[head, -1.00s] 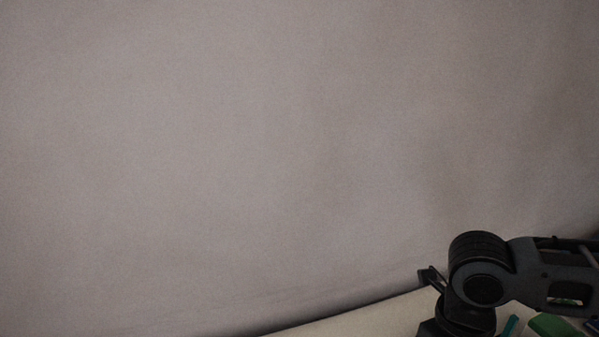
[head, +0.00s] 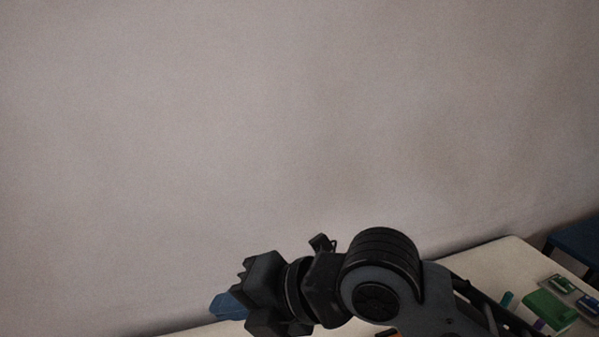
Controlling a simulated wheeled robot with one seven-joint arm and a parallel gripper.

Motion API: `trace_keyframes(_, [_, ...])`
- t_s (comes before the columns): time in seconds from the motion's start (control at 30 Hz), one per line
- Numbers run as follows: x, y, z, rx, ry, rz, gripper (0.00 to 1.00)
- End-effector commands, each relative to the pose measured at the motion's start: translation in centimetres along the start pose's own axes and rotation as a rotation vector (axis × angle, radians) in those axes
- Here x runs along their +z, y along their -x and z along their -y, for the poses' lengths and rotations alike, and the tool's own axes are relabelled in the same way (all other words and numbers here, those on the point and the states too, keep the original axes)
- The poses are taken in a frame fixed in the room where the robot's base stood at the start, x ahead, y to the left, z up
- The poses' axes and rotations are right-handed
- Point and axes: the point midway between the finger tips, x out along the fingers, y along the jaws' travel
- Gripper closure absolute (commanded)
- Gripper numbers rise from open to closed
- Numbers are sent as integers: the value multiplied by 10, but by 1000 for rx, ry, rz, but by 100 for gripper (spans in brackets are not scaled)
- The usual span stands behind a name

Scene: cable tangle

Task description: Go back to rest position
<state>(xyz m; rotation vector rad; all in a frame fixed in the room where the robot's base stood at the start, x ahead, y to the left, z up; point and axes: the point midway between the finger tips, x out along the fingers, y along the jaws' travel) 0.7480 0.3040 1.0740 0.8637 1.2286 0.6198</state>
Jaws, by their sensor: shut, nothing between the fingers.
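My gripper (head: 246,298) shows at the lower middle-left of the head view, black and pointing left. It is shut with nothing held. My dark grey arm reaches in from the lower right, with a round joint behind the wrist. The gripper appears in front of the pale table's far edge; its height above the table is hard to tell. The fingertips are partly unclear against a blue shape (head: 228,306).
The pale table (head: 490,262) runs along the bottom right. The plain wall (head: 250,120) fills the rest.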

Motion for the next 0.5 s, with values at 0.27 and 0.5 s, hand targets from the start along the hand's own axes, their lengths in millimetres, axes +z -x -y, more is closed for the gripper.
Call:
trace_keyframes(0.27, [-9,7,-85,425,-416,72,100])
trace_keyframes(0.5, [-2,34,-98,722,-809,126,100])
